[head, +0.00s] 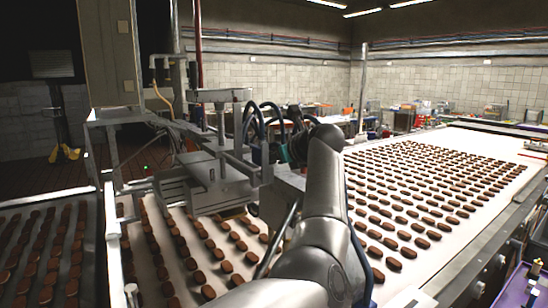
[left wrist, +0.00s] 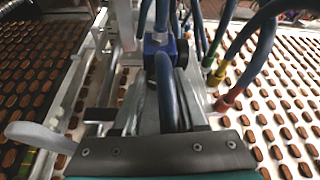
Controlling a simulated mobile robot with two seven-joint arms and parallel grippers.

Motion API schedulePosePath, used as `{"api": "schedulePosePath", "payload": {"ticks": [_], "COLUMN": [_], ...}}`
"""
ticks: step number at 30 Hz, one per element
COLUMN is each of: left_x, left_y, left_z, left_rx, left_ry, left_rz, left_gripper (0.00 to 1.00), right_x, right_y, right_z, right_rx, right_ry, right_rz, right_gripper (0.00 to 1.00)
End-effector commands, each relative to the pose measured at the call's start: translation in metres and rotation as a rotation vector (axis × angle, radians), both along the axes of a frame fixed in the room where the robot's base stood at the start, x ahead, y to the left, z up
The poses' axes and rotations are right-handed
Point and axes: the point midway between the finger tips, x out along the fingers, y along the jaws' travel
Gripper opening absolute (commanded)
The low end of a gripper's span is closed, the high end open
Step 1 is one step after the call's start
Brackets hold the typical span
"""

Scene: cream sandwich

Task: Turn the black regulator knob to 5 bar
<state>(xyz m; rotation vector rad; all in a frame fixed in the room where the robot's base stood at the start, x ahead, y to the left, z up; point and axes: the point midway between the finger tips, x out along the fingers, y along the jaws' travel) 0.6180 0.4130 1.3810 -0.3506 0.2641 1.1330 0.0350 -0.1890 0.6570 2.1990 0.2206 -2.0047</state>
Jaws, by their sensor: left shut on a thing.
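The blue regulator body (left wrist: 158,46) stands among dark blue hoses at the upper middle of the left wrist view. My left gripper (left wrist: 161,72) reaches up to it, with its two long grey fingers on either side of a dark hose. The fingers are shut on the small black knob just in front of the blue body; the knob is mostly hidden and its setting cannot be read. In the head view my left arm rises from the bottom middle and covers most of the gripper and the regulator. No pressure gauge reading is legible. My right gripper is not in view.
A grey metal machine frame (head: 220,170) stands over the conveyor at the left. Rows of brown biscuits lie on the white conveyor belt (head: 440,255). Hose fittings, including a red one (left wrist: 224,104), stick out close to the right of the fingers.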

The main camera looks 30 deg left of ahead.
Motion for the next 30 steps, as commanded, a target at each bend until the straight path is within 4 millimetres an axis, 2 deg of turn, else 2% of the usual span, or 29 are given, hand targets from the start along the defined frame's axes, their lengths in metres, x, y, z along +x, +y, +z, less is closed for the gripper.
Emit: {"api": "schedulePosePath", "payload": {"ticks": [14, 24, 30], "left_x": [0.001, 0.002, 0.003], "left_y": [-0.001, -0.001, -0.001], "left_z": [0.001, 0.003, 0.001], "left_rx": [0.018, 0.103, 0.144], "left_ry": [0.045, 0.253, 0.354], "left_rz": [-0.001, -0.001, -0.001], "left_gripper": [0.0, 0.0, 0.0], "right_x": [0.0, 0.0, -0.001], "right_y": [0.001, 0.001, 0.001], "right_z": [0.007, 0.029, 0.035], "right_rx": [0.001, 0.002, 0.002], "right_ry": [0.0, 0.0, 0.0], "right_rz": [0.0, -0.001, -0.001], "right_gripper": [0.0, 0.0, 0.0]}}
